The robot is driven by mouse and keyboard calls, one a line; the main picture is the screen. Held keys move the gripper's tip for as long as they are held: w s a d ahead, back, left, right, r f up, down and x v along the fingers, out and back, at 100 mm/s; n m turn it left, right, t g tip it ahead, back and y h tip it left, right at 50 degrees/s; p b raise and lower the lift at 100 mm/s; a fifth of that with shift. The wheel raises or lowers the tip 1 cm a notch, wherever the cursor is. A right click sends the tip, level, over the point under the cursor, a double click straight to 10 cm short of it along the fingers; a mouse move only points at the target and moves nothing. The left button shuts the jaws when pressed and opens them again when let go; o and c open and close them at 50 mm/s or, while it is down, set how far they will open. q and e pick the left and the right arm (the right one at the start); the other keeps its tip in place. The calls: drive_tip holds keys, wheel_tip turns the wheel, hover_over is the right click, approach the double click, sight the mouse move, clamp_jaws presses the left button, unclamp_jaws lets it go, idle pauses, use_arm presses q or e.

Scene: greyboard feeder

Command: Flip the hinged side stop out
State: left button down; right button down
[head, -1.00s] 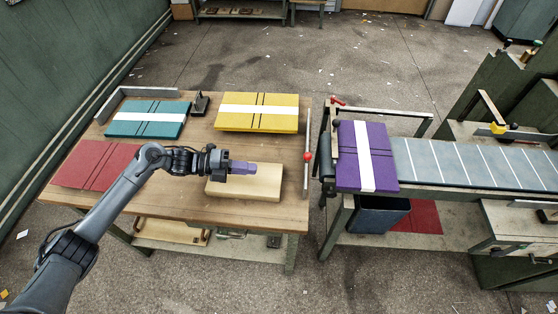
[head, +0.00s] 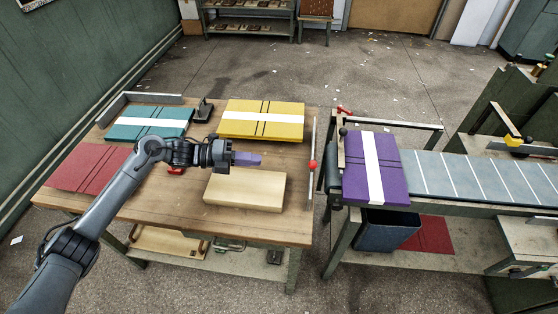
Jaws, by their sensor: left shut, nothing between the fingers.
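My left gripper (head: 254,159) has purple fingers that are shut with nothing between them. It is above the workbench (head: 190,215), near the far edge of a cream block (head: 245,190). A post with a black knob (head: 343,131) and a red part (head: 344,110) stand at the feeder's left end. I cannot tell for sure which of these is the hinged side stop. My right gripper is not in view.
Teal (head: 150,133), yellow (head: 262,130) and red (head: 90,170) boards lie on the bench. A purple board with a white band (head: 374,185) lies at the feeder's left end, beside the grey belt (head: 480,178). A floor gap separates bench and feeder.

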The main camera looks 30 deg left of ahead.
use_arm(q)
drive_tip(key=b+x, duration=0.1)
drive_tip(key=x, duration=1.2)
drive_tip(key=shift+w+d+b, duration=0.15)
drive_tip(key=shift+d+b, duration=0.15)
drive_tip(key=shift+b, duration=0.05)
